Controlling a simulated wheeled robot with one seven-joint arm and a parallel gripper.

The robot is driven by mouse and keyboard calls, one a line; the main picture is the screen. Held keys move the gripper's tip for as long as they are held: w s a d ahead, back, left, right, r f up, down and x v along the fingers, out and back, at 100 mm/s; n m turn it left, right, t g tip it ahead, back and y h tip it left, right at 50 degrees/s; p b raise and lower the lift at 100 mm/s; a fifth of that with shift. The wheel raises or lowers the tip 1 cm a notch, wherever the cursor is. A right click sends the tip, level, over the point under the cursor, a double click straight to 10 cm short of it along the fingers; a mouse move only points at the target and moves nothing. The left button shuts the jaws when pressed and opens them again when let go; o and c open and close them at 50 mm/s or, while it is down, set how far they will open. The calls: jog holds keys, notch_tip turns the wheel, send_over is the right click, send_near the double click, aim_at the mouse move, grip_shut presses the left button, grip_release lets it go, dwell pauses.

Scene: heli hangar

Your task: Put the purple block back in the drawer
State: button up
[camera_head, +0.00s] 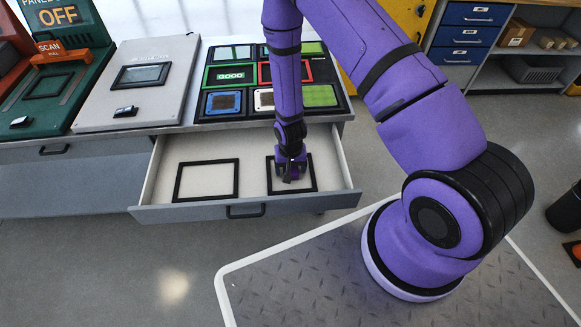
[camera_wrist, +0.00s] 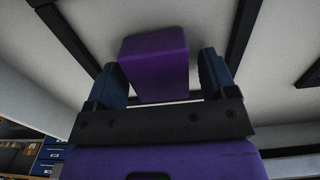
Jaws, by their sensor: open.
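The drawer (camera_head: 180,213) is pulled open below the bench, with a pale floor and two black rectangular frames lying in it. My gripper (camera_head: 290,177) reaches down into the drawer over the right frame (camera_head: 313,172). In the wrist view the purple block (camera_wrist: 155,65) sits between my two blue fingers, with a visible gap on each side. The fingers are open around the block. Black frame strips show on both sides of it against the pale drawer floor. In the head view my gripper hides the block or blends with it.
The left frame (camera_head: 207,162) in the drawer is empty. A panel of coloured tiles (camera_head: 231,74) and a light grey console (camera_head: 140,80) stand on the bench above. A blue drawer cabinet (camera_head: 465,35) stands at the back right. Floor left of my base is clear.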

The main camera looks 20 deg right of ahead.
jog(key=shift+r, duration=0.1)
notch_tip(320, 180, up, 12)
dwell(0.6)
jog(key=s+d+r+n+t, duration=0.1)
jog(key=d+r, duration=0.1)
jog(key=r, duration=1.2)
jog(key=s+d+r+n+t, duration=0.1)
jog(key=r+t, duration=0.1)
jog(key=r, duration=1.3)
jog(key=s+d+r+t, duration=0.1)
jog(key=s+d+r, duration=0.1)
jog(key=s+r, duration=0.6)
jog(key=s+d+r+n+t, duration=0.1)
jog(key=s+r, duration=0.7)
jog(key=s, duration=0.3)
jog(key=shift+s+d+r+n, duration=0.25)
jog(key=shift+s+d+n, duration=0.05)
jog(key=shift+d, duration=0.05)
